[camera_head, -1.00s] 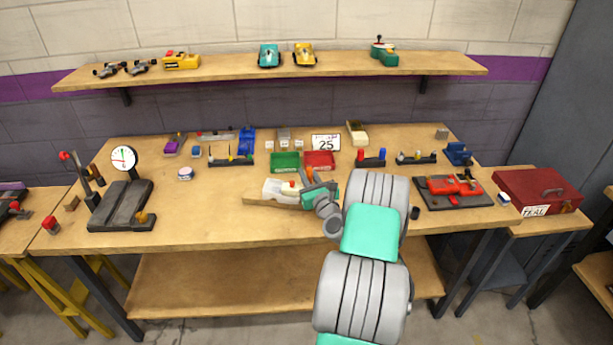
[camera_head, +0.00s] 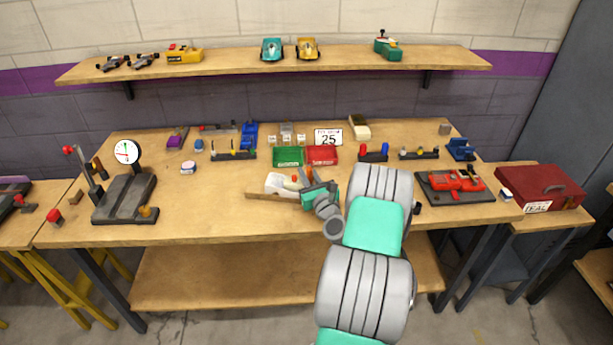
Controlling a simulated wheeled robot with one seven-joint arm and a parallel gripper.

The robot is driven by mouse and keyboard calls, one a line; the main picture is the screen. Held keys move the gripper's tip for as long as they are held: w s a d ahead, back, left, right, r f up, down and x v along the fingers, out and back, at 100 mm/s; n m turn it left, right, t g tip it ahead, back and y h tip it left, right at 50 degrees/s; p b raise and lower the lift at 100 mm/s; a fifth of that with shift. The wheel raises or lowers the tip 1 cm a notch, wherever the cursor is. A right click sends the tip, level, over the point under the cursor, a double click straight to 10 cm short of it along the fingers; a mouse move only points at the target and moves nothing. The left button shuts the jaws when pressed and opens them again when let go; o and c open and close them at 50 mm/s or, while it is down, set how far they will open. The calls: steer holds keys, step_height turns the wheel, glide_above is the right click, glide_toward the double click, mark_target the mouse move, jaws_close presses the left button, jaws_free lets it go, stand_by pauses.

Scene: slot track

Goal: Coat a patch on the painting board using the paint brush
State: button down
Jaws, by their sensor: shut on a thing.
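My gripper (camera_head: 308,180) is over the front middle of the workbench, shut on a small, partly hidden thing with an orange-red part, which I take to be the paint brush (camera_head: 296,178). A thin light-wood board (camera_head: 262,196), likely the painting board, lies flat at the bench's front under and left of my gripper. A white piece (camera_head: 278,182) sits on or just behind this board, left of my gripper. My wrist hides the board's right part. I cannot tell whether the brush tip touches anything, and no painted patch is distinguishable.
Green (camera_head: 289,156) and red (camera_head: 321,155) trays stand just behind my gripper. A dark stand with a dial (camera_head: 126,152) is at left. A red car on a black base (camera_head: 458,184) is at right.

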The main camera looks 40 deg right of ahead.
mark_target(311, 168)
steer(key=shift+w+d, duration=0.95)
steer(key=shift+d, duration=0.05)
steer(key=shift+s+a+f, duration=0.1)
steer(key=shift+s+a, duration=1.75)
steer(key=shift+a, duration=0.1)
steer(key=r+p, duration=0.1)
steer(key=r, duration=0.1)
steer(key=r+p, duration=0.1)
steer(key=r, duration=0.1)
steer(key=s+d+r+p, duration=0.1)
steer(key=p, duration=0.1)
steer(key=shift+s+d+r, duration=0.1)
steer(key=shift+r, duration=0.3)
steer(key=shift+r, duration=0.1)
steer(key=r, duration=0.1)
steer(key=p, duration=0.1)
steer(key=r+p, duration=0.1)
steer(key=shift+s+d+r, duration=0.3)
steer(key=shift+d+r, duration=0.05)
